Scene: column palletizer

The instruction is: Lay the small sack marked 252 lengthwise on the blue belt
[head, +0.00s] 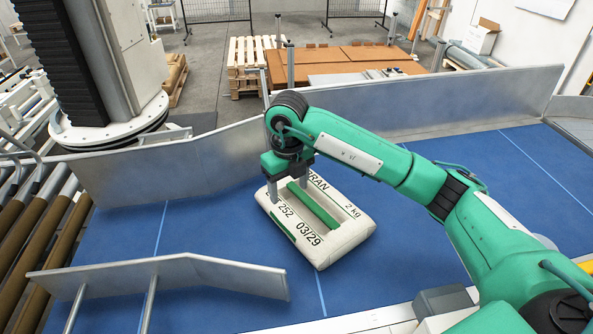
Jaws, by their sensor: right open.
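The small sack (333,238) is off-white with a green stripe and printed "252", "03/29" and "2 kg". It lies flat on the blue belt (230,228), its long side slanting across the picture. My right gripper (290,194) is open, pointing down over the sack's far left part. One finger shows at the sack's left edge; the wrist partly hides the top print. I cannot tell whether the fingers touch the sack. My left gripper is out of view.
A metal guide rail (165,272) stands at the belt's near left, and a long metal side wall (440,103) runs along the far side. Brown rollers (45,235) lie at the left. Clear belt extends right of the sack, partly under my right arm.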

